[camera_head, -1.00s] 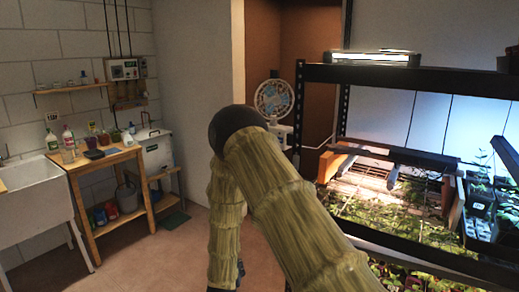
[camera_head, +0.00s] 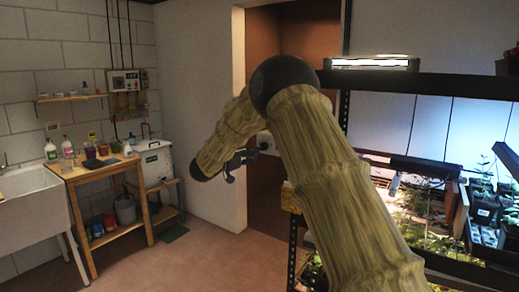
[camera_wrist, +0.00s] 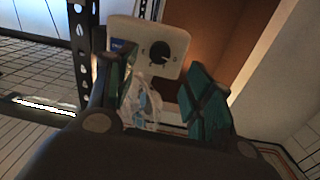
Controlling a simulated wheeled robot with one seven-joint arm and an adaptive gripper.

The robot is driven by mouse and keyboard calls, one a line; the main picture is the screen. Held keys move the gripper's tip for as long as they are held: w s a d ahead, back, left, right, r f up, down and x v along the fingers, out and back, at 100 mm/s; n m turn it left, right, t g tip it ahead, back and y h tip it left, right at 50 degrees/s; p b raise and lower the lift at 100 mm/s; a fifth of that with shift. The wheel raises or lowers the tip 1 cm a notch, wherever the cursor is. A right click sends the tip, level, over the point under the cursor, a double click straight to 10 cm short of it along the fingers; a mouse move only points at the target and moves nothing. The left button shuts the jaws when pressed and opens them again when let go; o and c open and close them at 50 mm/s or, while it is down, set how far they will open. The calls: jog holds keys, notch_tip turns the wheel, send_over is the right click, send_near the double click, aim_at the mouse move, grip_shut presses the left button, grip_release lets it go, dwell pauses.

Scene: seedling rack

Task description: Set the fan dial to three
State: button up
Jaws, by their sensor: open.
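The fan dial (camera_wrist: 158,52) is a round black knob on a white panel (camera_wrist: 180,63) with a blue label at one side. In the wrist view the dial is beyond my fingertips, between them and a little above. My gripper (camera_wrist: 160,88) is open, its two green-padded fingers apart with nothing between the pads. The blue-and-white fan (camera_wrist: 147,103) shows partly behind the fingers. In the head view my gripper (camera_head: 238,164) is beside the white panel with its dark dial (camera_head: 265,142); my arm hides the fan head. The dial's setting is too small to read.
The black plant rack (camera_head: 440,85) with a lit lamp (camera_head: 370,64) and seedlings stands to the right. A wooden bench (camera_head: 100,166) with bottles and a sink (camera_head: 35,210) are at left. The floor between is clear.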

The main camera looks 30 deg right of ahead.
aim_at(262, 148)
jog(key=p+x, duration=0.1)
jog(key=x, duration=0.6)
jog(key=shift+w+d+p, duration=0.1)
jog(key=shift+d+p, duration=0.2)
jog(key=c, duration=1)
